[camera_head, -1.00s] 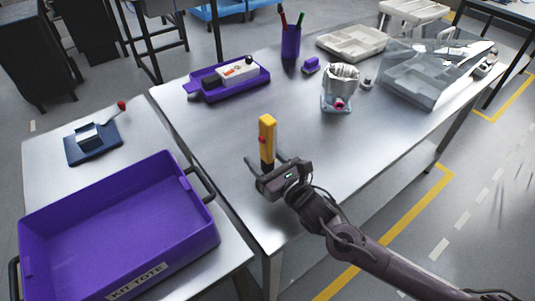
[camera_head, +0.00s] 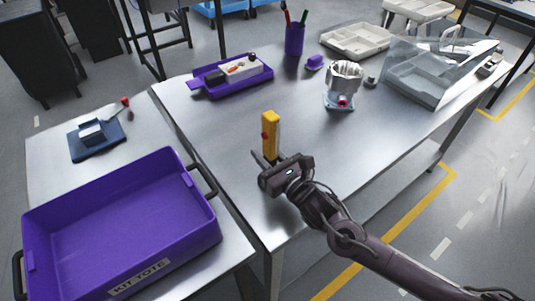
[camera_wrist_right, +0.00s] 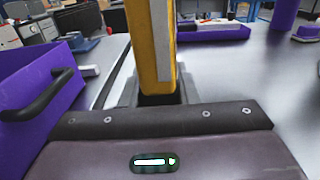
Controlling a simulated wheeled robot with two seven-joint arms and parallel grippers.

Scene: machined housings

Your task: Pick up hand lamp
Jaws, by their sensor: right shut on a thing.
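In the right wrist view the yellow lamp (camera_wrist_right: 153,45) rises between the fingers, with a pale strip along one side. Its lower end is dark and partly hidden by the gripper. I cannot tell whether its base touches the table. My left gripper is not in view.
A purple kit tote (camera_head: 120,224) stands at the lower left. A purple tray (camera_head: 232,82), a metal housing (camera_head: 343,82), a pen cup (camera_head: 294,40) and a clear bin (camera_head: 432,77) stand further back. The table's middle (camera_head: 220,122) is clear.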

